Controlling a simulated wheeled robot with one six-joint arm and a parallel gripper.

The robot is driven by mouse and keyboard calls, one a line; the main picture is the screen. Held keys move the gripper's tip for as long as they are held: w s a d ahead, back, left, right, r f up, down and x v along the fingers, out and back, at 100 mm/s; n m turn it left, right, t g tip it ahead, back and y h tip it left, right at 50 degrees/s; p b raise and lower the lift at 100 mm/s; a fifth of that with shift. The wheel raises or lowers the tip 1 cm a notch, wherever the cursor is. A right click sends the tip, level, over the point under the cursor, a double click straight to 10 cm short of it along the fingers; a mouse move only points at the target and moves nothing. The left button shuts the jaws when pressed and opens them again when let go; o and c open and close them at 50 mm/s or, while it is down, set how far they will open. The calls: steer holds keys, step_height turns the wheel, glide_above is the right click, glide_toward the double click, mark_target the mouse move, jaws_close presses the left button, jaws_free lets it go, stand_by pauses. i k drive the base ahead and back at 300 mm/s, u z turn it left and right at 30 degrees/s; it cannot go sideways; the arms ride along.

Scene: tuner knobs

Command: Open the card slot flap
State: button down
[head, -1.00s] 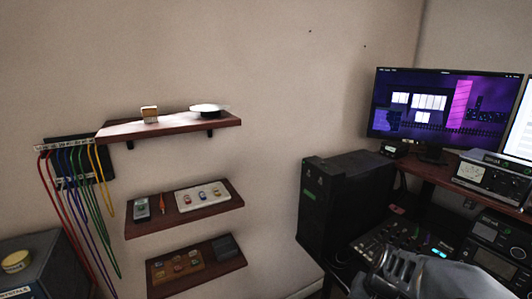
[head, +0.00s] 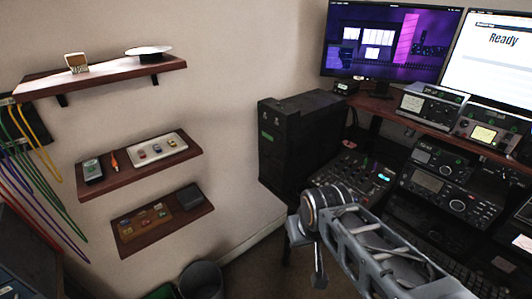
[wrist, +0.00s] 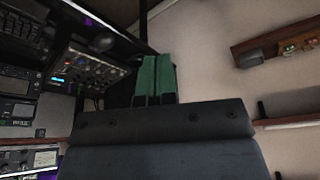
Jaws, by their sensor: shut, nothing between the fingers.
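I cannot make out a card slot flap in either view. My gripper shows in the wrist view as two green fingers (wrist: 155,78) above a dark body. The fingers are together with nothing between them. They point towards the space between the desk gear and the wall. In the head view my arm reaches in from the lower right, and the fingers cannot be clearly made out there. A black tower case (head: 300,140) with a green label stands by the wall, beyond my arm. No contact between gripper and any object shows.
A mixer with knobs (head: 355,180) sits right of the tower; it also shows in the wrist view (wrist: 90,70). Stacked radios (head: 450,190) and two monitors (head: 385,40) fill the right. Three wall shelves (head: 140,175) hang left. A bin (head: 202,280) stands below.

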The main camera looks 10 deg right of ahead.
mark_target(268, 155)
steer(key=u, duration=0.05)
steer(key=k, duration=0.2)
steer(key=u, duration=0.65)
steer(key=i, duration=0.75)
steer(key=u, duration=0.85)
